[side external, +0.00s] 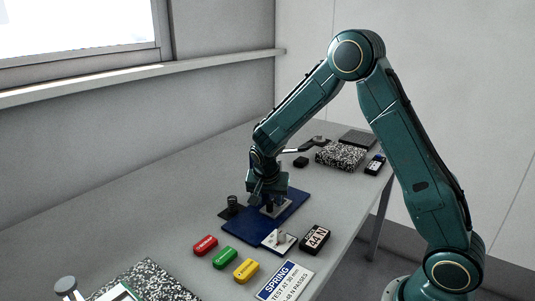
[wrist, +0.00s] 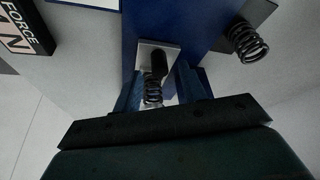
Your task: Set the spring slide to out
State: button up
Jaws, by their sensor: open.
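The spring slide (wrist: 158,62), a grey plate with a black plunger and a dark coil spring (wrist: 153,92), stands on the blue base (side external: 243,225). In the side view its grey plate (side external: 275,209) shows under my gripper (side external: 268,201). In the wrist view my gripper (wrist: 159,84) is open, with one blue finger on each side of the spring. I cannot tell whether the fingers touch it. The lower part of the slide is hidden by the gripper body. I cannot read its position from these views.
A second dark spring (side external: 232,202) stands on a black pad at left. A black force block reading 44 N (side external: 315,237), a white card with a knob (side external: 279,241), and red (side external: 205,245), green (side external: 225,257) and yellow (side external: 246,270) blocks sit nearer. A SPRING sign (side external: 284,283) lies in front.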

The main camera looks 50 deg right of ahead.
jog(key=shift+w+d+f, duration=0.1)
jog(key=shift+d+f, duration=0.15)
jog(key=shift+f, duration=0.4)
grip_shut()
jog(key=shift+a, duration=0.15)
jog(key=a, duration=1)
jog(key=shift+a, duration=0.15)
